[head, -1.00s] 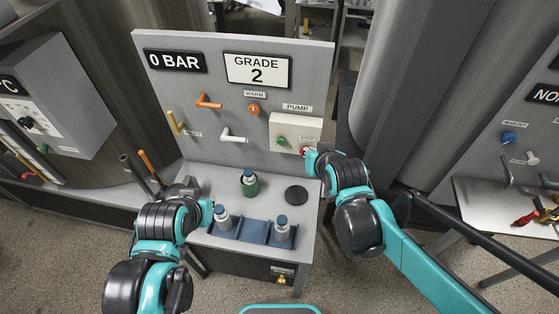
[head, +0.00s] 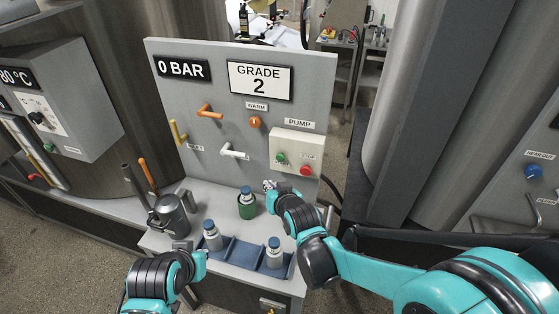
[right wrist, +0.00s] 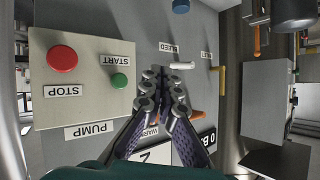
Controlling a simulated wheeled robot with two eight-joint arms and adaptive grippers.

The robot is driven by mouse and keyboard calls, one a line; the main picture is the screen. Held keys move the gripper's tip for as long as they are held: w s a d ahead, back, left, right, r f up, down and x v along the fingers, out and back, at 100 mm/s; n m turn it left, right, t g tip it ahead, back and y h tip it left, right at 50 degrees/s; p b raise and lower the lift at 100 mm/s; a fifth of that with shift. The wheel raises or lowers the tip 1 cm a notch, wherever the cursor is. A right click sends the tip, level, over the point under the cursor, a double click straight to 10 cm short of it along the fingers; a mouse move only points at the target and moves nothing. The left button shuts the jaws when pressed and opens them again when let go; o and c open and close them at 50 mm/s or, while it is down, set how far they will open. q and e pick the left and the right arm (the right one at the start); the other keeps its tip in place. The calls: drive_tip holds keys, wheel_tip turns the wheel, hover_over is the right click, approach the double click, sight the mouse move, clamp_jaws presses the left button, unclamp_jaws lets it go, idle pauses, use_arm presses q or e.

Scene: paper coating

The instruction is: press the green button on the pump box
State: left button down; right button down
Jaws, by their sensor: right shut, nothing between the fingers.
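The pump box (head: 312,148) is a cream box on the right of the grey panel. Its green START button (head: 281,158) is on the left and its red STOP button (head: 306,170) on the right. My right gripper (head: 268,186) is just below and left of the green button in the head view. In the right wrist view the panel appears upside down. There the shut, empty fingers (right wrist: 163,78) lie to the right of the green button (right wrist: 119,80), apart from it in the picture. My left gripper (head: 203,257) is at the lower left; its jaws are unclear.
A green cup holding a blue-capped bottle (head: 247,208) stands below the right gripper. A blue rack (head: 243,253) with two more capped bottles is in front. Panel handles (head: 235,151) stick out left of the box. A metal jug (head: 172,216) stands at the left.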

sight(280, 158)
drive_tip(key=w+d, duration=0.2)
drive_tip(key=w, duration=0.6)
drive_tip(key=shift+w+d, duration=0.2)
drive_tip(key=shift+d, duration=0.2)
drive_tip(key=shift+w+b, duration=0.15)
drive_tip(key=shift+b, duration=0.15)
idle(0.9)
drive_tip(key=shift+w+d, duration=0.1)
drive_tip(key=shift+w, duration=0.15)
drive_tip(key=shift+w+d, duration=0.15)
drive_tip(key=shift+w, duration=0.3)
idle(0.7)
idle(0.4)
drive_tip(key=shift+s+a, duration=0.3)
drive_tip(key=shift+s, duration=0.6)
